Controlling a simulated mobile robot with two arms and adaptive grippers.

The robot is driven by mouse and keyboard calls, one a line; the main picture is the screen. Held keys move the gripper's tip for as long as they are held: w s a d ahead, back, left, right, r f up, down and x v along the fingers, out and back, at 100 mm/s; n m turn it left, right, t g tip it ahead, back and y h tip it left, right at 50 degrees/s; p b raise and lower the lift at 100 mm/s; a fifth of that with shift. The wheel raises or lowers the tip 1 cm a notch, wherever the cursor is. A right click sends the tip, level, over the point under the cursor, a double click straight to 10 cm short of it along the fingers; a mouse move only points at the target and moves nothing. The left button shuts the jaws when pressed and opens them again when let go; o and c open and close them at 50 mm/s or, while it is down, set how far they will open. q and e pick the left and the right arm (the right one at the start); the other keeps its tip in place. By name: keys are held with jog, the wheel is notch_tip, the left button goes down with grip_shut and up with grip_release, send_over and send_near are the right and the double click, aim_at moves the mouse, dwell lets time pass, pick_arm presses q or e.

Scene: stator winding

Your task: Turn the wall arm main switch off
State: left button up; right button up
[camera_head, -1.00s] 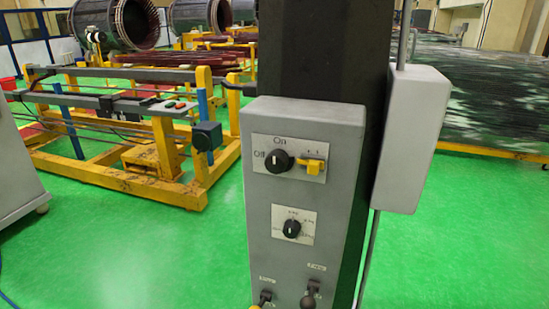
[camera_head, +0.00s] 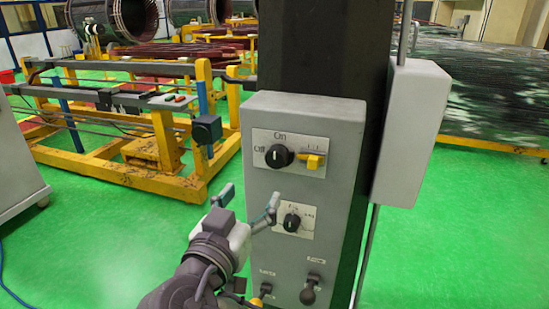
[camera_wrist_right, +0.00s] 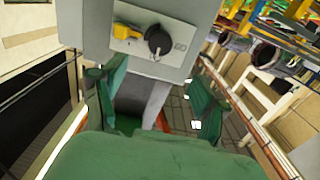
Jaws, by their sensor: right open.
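The main switch, a round black knob (camera_head: 279,156), sits on a pale plate near the top of the grey control box (camera_head: 262,208), with "On" above it and "Off" to its left. Its short light mark looks roughly upright, towards "On". A yellow lever (camera_head: 313,160) sits right of it. My right gripper (camera_head: 250,198) is open and empty, below and left of the knob, in front of the box. In the wrist view the knob (camera_wrist_right: 158,40) lies beyond the open fingers (camera_wrist_right: 150,97), apart from them. My left gripper is not in view.
A smaller black knob (camera_head: 292,221) sits below, close to my right gripper's right finger. Two levers are at the box's bottom. A grey side box (camera_head: 412,130) hangs on the right of the dark column (camera_head: 325,60).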

aim_at(275, 159)
jog(key=p+x, duration=0.1)
jog(key=x, duration=0.3)
jog(key=p+x, duration=0.2)
jog(key=x, duration=0.2)
jog(key=p+x, duration=0.1)
jog(key=x, duration=0.3)
jog(key=shift+w+r, duration=0.2)
jog(key=shift+r, duration=0.15)
jog(key=shift+w+d+f+p, duration=0.2)
jog(key=shift+w+p, duration=0.2)
jog(key=shift+w, duration=0.2)
jog(key=c, duration=1.2)
jog(key=shift+o, duration=0.2)
